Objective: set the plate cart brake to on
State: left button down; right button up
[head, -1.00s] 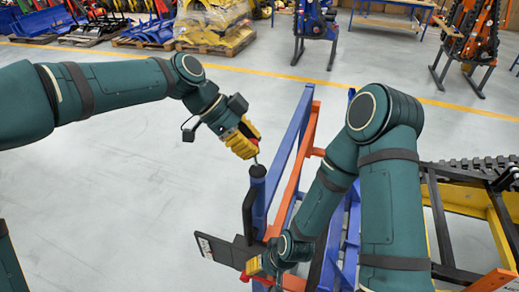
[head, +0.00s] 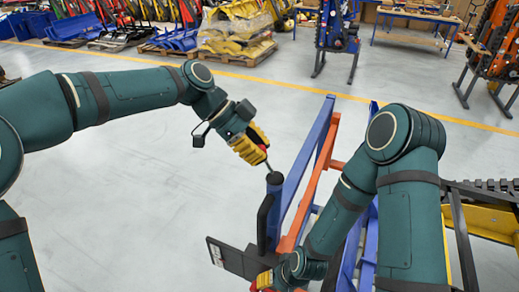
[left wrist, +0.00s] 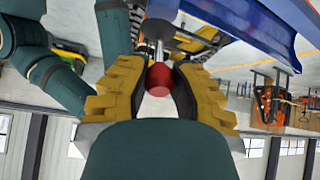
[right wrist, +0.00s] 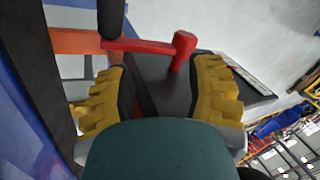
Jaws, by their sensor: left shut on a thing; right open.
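The plate cart is a blue and orange frame (head: 302,170) in the middle of the head view. At its near left corner stands a blue post with a black cap (head: 274,178) and a black handle. A metal rod with a red knob (left wrist: 159,78) rises there. My left gripper (head: 262,158) is shut on the red knob, which sits between its yellow fingers (left wrist: 159,90). My right gripper (head: 264,280) is low by the cart.
A black plate (head: 238,260) juts left from the cart. A yellow and black tracked carrier (head: 485,222) stands at the right. Blue and orange machines (head: 338,35) and loaded pallets (head: 235,35) are at the back. The floor (head: 130,190) left of the cart is clear.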

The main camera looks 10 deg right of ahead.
pick_arm(q)
jog(key=c, duration=0.7)
grip_release()
jog(key=shift+c, duration=0.2)
jog(key=v, duration=1.2)
jog(key=shift+f, duration=0.1)
pick_arm(e)
jog(key=shift+s, duration=0.1)
